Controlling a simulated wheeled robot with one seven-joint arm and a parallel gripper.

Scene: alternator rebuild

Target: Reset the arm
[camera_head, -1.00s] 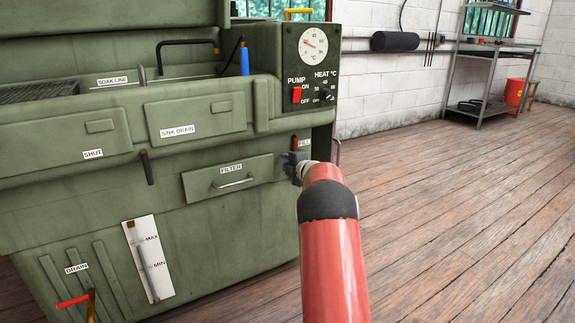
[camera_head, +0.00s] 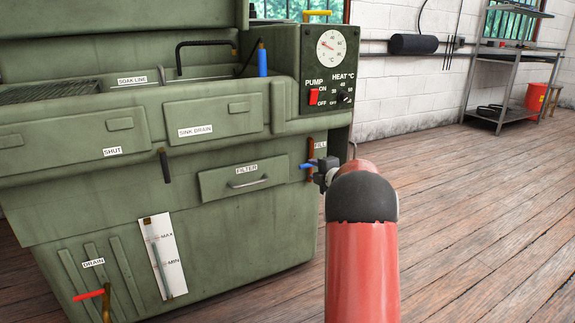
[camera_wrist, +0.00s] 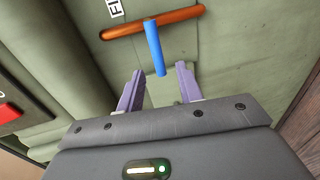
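My gripper (camera_head: 323,176) is at the right front corner of the green parts washer (camera_head: 215,215), beside the FILL label. In the wrist view my gripper (camera_wrist: 160,76) is open, with its two purple-grey fingers apart and nothing held. The blue lever (camera_wrist: 153,45) of the fill valve is just past the fingertips, its near end close to the gap between them. The lever (camera_head: 307,166) also shows in the head view, left of my gripper. It is joined to a copper-coloured pipe (camera_wrist: 150,23). My red arm reaches up from the bottom of the head view.
The washer's front has a filter drawer (camera_head: 240,180), a level gauge (camera_head: 163,258) and a red drain lever (camera_head: 88,295). A red pump switch (camera_head: 314,97) is above the fill valve. A metal shelf (camera_head: 500,85) and red bucket (camera_head: 536,97) stand far right. The wooden floor right is clear.

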